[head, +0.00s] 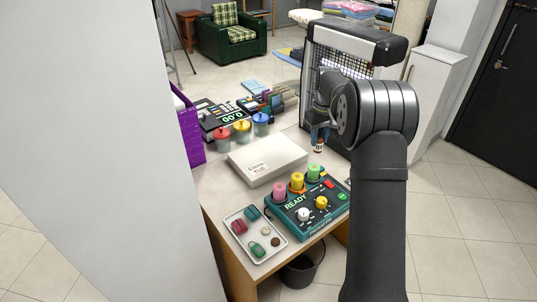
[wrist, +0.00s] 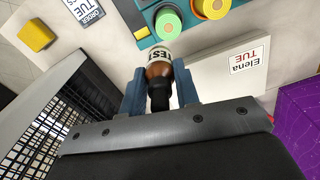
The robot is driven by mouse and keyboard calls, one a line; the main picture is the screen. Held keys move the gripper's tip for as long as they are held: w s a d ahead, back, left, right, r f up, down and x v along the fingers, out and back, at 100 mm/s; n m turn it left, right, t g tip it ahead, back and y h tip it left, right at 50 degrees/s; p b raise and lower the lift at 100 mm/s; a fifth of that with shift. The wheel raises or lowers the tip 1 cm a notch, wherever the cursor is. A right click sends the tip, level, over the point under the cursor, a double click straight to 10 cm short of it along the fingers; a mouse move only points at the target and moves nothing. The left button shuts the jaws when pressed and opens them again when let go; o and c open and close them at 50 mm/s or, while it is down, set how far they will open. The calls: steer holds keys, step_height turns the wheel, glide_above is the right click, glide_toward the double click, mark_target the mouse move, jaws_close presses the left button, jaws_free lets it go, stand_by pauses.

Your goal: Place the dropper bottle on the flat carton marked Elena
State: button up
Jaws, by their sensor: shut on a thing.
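The dropper bottle (wrist: 158,71) is brown with a white label and a black cap. My gripper (wrist: 160,88) is shut on it, with a blue finger on each side. In the head view, my gripper (head: 319,130) holds the bottle (head: 318,146) beside the right end of the flat carton; its height above the table is hard to tell. The flat white carton (head: 278,155) lies on the table with a label reading Elena TUE. In the wrist view, the carton (wrist: 212,82) is to the right of the bottle, partly hidden by my gripper. Its visible top is bare.
A teal control panel (head: 323,215) with knobs and coloured cylinders stands in front of the carton. A tray (head: 233,218) of small items lies front left. Jars with coloured lids (head: 242,131) stand behind the carton. A black mesh rack (head: 345,62) rises behind my gripper.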

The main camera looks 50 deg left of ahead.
steer(key=s+a, duration=0.3)
steer(key=s, duration=0.2)
glide_toward(271, 165)
steer(key=shift+a+f, duration=0.15)
steer(key=shift+f, duration=1.65)
steer(key=shift+f, duration=0.2)
steer(key=o, duration=1)
steer(key=shift+c, duration=0.2)
steer(key=shift+r, duration=0.15)
